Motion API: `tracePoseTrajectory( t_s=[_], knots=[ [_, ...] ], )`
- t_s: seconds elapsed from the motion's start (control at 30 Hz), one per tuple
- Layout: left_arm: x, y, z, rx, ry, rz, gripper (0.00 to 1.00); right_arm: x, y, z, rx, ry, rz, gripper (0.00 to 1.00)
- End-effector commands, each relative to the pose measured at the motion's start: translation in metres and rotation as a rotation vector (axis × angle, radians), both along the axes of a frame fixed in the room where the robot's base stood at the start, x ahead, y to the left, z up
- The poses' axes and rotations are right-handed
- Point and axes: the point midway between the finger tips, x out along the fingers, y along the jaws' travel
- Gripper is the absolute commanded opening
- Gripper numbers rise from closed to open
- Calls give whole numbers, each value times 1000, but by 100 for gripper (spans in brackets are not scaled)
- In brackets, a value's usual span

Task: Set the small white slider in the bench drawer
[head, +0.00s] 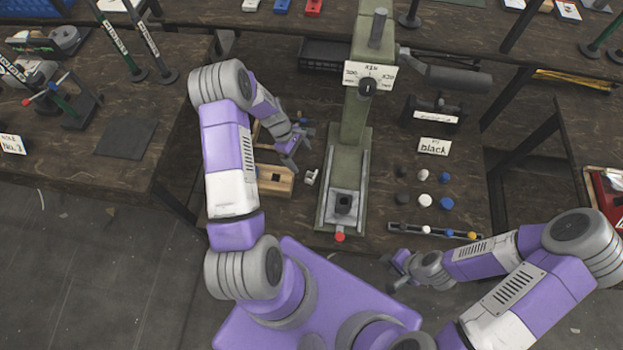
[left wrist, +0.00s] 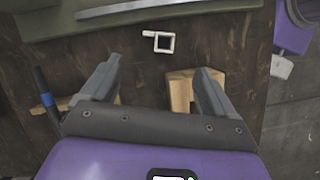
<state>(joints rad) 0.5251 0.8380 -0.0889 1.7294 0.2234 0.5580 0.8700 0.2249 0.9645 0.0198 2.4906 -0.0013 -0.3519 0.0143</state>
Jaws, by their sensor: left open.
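The small white slider (head: 311,177) lies on the dark bench between a pale wooden box and the green press. In the left wrist view the white slider (left wrist: 160,42) shows as a small square frame with a short arm, ahead of the fingertips. My left gripper (head: 298,146) is above the bench, behind and left of the slider; its open, empty fingers also show in the left wrist view (left wrist: 159,72). My right gripper (head: 395,272) is near the bench's front edge, apart from the slider; its opening is unclear. I cannot make out a bench drawer for certain.
The pale wooden box (head: 272,181) with a dark opening stands left of the slider. The tall green press (head: 349,150) stands close to its right. Coloured round pieces (head: 425,200) and a narrow rack (head: 440,233) lie farther right. A neighbouring bench (head: 90,160) is at left.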

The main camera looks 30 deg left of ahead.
Motion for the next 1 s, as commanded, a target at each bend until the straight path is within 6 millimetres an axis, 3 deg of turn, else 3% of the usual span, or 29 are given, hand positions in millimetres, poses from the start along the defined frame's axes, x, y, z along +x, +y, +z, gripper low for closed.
tracePoseTrajectory(
  t_s=[0.13,0.4,0.73,1.0],
  knots=[
    [5,12,-1,-17,23,73,88,0,0,-5,0,0,0,36],
    [7,-6,-44,-18,24,71,88,0,0,-21,0,0,0,36],
    [8,-14,-66,-17,22,72,88,0,0,-29,0,0,0,36],
    [7,-27,-104,-17,23,71,88,0,0,-46,0,0,0,36]
  ],
)
